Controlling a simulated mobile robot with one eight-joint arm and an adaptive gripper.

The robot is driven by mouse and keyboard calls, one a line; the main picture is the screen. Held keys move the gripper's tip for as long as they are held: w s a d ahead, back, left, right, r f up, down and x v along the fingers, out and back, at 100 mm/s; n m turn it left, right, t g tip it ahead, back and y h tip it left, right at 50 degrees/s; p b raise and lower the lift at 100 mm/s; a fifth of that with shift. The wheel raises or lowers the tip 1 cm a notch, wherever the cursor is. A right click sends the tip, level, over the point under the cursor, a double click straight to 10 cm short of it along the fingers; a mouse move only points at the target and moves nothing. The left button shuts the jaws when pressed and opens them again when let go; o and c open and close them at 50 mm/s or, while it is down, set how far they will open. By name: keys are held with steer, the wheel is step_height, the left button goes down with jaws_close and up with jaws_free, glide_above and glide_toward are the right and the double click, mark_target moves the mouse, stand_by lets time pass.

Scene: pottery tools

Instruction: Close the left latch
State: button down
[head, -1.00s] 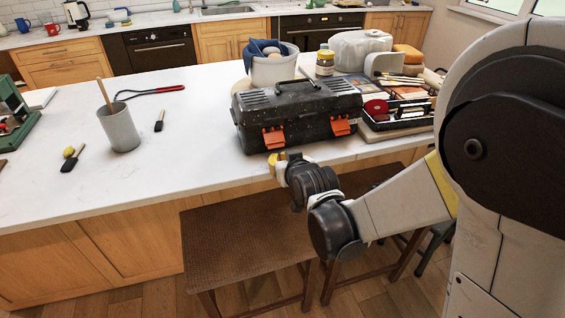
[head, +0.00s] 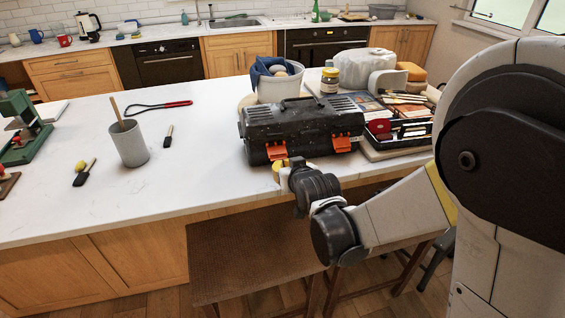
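A black toolbox (head: 305,122) with a grey-speckled lid and a top handle stands near the front edge of the white counter. Its lid looks down. Two orange latches are on its front: the left latch (head: 277,150) and the right latch (head: 341,144). I cannot tell from this distance whether either latch is fastened. My gripper (head: 280,166) is at the toolbox's front, just below the left latch. Its yellow part shows, but its fingertips are mostly hidden behind my wrist. I cannot tell whether it touches the latch.
A black tray of pottery tools (head: 398,133) is right of the toolbox. A bucket with a blue cloth (head: 276,80) and a jar (head: 330,80) stand behind it. A brown stool (head: 245,262) is below the front edge.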

steer(key=shift+s+d+r+p, duration=0.1)
steer(key=shift+s+r+p, duration=0.15)
steer(key=shift+r+p, duration=0.25)
steer(key=shift+s+d+r+p, duration=0.1)
steer(key=shift+s+r+p, duration=0.15)
steer(key=shift+r+p, duration=0.25)
steer(key=shift+w+a+r+p, duration=0.15)
steer(key=shift+w+r+p, duration=0.2)
steer(key=shift+r, duration=0.35)
steer(key=shift+w+a+r+p, duration=0.1)
steer(key=shift+w+r+p, duration=0.3)
steer(key=shift+r, duration=0.3)
steer(key=shift+w+a+r+p, duration=0.15)
steer(key=shift+w+r+p, duration=0.2)
steer(key=shift+r, duration=0.35)
steer(key=shift+w, duration=0.2)
steer(key=shift+w+a, duration=0.25)
steer(key=shift+w, duration=0.5)
